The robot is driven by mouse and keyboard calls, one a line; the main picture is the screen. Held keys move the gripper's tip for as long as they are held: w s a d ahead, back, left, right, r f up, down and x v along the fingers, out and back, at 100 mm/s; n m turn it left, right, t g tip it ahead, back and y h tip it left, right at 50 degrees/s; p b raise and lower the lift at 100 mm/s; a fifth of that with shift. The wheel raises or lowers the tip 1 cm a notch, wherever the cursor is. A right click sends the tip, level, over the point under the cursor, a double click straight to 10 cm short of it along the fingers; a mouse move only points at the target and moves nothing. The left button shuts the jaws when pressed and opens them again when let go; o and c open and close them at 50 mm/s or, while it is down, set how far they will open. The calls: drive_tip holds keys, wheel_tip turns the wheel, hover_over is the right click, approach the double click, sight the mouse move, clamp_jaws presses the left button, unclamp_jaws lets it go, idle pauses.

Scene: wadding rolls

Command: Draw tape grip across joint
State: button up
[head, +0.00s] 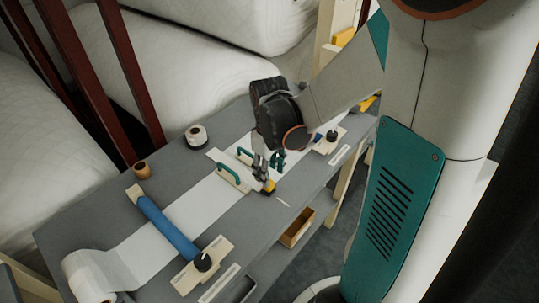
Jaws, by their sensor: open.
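My gripper (267,174) is open and points down over the grey bench (110,205), near its front edge. A small yellow and black piece (268,187), perhaps the tape grip, lies right under the fingertips. I cannot tell whether the fingers touch it. A white wadding strip (198,208) runs along the bench from a roll (95,276) at the lower left. A pale plate with green handles (230,176) lies across the strip beside my gripper. The joint in the strip cannot be made out; my arm and the plate cover part of that area.
A blue bar (168,229) with a black knob (203,262) crosses the strip. Another black-knobbed clamp (331,138) stands at the right. A white tape roll (196,136) and a brown cup-like piece (142,170) sit at the back. Large white rolls (190,65) and dark red posts (132,75) stand behind.

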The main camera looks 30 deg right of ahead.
wheel_tip(320, 180, up, 6)
drive_tip(key=shift+r, duration=0.15)
drive_tip(key=shift+s+a, duration=0.1)
idle(0.5)
